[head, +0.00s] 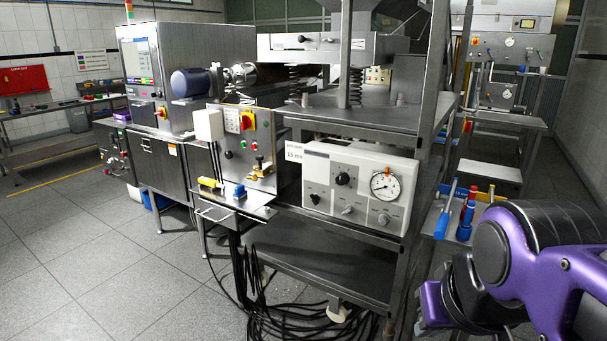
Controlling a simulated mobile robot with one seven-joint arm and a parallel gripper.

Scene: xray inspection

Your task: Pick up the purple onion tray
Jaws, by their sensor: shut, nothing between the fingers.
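I cannot make out a purple onion tray for certain. A small purple object (122,116) sits on the low unit at the left side of the steel x-ray cabinet, too small and far away to identify. My arm, purple and black, fills the lower right corner. My gripper's fingers are not in view.
A steel frame with a white gauge box (355,187) stands close in front. Black cables (262,300) hang and coil on the floor below it. The tiled floor at left (80,260) is clear.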

